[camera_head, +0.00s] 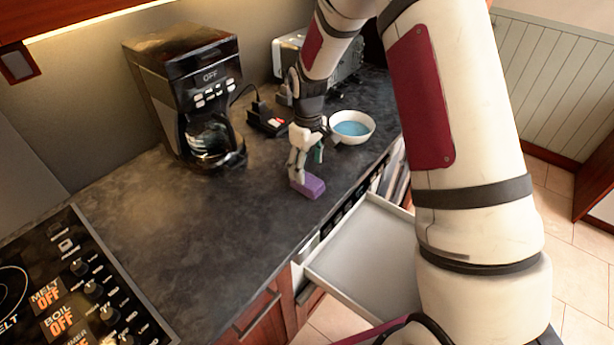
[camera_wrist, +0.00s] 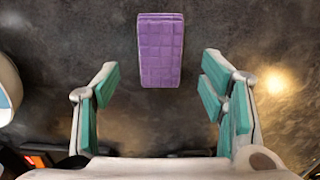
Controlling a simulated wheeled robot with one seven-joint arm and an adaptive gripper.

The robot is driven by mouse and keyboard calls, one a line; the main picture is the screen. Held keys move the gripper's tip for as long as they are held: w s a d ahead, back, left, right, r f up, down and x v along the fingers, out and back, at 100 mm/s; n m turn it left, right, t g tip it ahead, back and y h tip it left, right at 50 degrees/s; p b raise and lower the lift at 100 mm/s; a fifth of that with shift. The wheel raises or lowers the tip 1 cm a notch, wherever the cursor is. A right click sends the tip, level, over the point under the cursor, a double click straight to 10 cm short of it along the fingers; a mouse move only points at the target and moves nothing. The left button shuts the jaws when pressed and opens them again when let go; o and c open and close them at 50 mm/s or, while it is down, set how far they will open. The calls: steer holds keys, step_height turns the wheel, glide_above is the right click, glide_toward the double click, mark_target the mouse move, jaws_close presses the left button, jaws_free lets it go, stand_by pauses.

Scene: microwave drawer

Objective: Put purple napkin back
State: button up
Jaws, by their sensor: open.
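The purple napkin (camera_head: 308,186) is a small folded block lying on the dark countertop near its front edge, above the open drawer. In the wrist view the napkin (camera_wrist: 160,50) lies ahead of my fingertips and midway between their lines, with nothing touching it. My gripper (camera_head: 304,172) points down over the counter right beside the napkin. In the wrist view my gripper (camera_wrist: 162,85) has its two green-padded fingers spread wide and is empty. A pulled-out drawer (camera_head: 365,255) with a white, empty-looking interior is below the counter; my arm hides its right part.
A white bowl with blue inside (camera_head: 352,127) stands just right of my gripper. A coffee maker (camera_head: 190,90) and a toaster (camera_head: 290,50) stand at the back. A stove panel (camera_head: 75,285) is at the lower left. The counter left of the napkin is clear.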

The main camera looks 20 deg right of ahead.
step_height(320, 180, up, 6)
step_height(320, 180, up, 10)
steer(key=f+m+t, duration=0.1)
glide_above(308, 180)
steer(key=s, duration=0.4)
steer(key=s+r+m+t, duration=0.2)
steer(key=s+r, duration=0.5)
steer(key=r, duration=0.1)
steer(key=s+r+m+t, duration=0.1)
steer(key=s+r+m, duration=0.1)
steer(key=s, duration=0.6)
steer(key=s+r+m+t, duration=0.1)
steer(key=s+r, duration=0.2)
steer(key=s, duration=0.6)
steer(key=shift+m+t+b, duration=0.3)
steer(key=shift+m+b, duration=0.05)
steer(key=shift+m, duration=0.05)
steer(key=shift+s+r, duration=0.1)
